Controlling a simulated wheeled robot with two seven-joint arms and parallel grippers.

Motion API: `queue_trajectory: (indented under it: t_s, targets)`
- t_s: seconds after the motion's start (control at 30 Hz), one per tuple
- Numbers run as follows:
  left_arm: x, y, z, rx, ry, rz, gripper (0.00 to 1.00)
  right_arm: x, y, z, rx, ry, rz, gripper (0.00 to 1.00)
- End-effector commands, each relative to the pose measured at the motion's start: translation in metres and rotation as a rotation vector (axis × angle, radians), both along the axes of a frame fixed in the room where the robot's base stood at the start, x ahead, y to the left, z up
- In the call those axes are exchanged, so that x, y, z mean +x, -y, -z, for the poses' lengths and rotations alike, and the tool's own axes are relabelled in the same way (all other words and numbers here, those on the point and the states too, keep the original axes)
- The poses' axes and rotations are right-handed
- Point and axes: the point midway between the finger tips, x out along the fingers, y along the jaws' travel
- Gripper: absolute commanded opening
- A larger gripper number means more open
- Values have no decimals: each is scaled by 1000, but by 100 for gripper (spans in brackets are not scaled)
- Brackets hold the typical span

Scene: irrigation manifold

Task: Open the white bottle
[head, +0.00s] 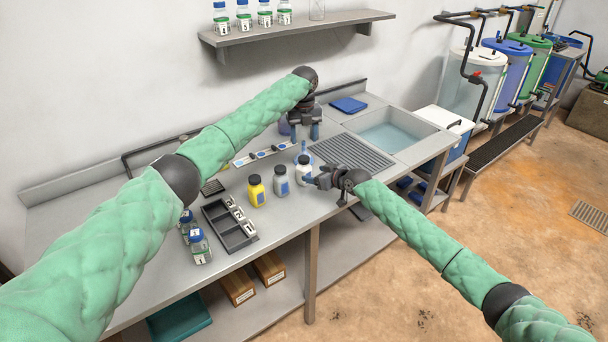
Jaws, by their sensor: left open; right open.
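The white bottle (302,174) stands upright on the grey counter, at the right end of a short row with a grey bottle (281,184) and a yellow bottle (256,193). Its cap is on top. My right gripper (312,179) is open, just right of the white bottle at body height; whether it touches the bottle I cannot tell. My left gripper (304,133) is open and empty, pointing down above the counter behind the white bottle. A blue-and-white item (303,148) stands behind the bottle, partly hidden.
A dark tray (231,236) with small labelled items and blue-capped jars (199,247) stand at the left front. A drain grid (350,154), a sink with water (392,136) and a blue cloth (348,105) lie to the right. A wall shelf (340,20) holds jars above.

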Motion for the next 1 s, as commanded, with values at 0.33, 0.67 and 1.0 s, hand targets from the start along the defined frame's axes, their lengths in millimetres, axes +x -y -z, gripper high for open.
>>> queue_trajectory:
  t_s: [0.33,0.67,1.0]
  targets:
    - [0,0,0,0,0,-1,55,31,-30,17,0,-2,-1,69]
    - [0,0,1,0,1,-1,55,48,-45,28,0,-1,0,69]
    - [0,0,1,0,1,-2,55,49,-45,28,0,-1,0,59]
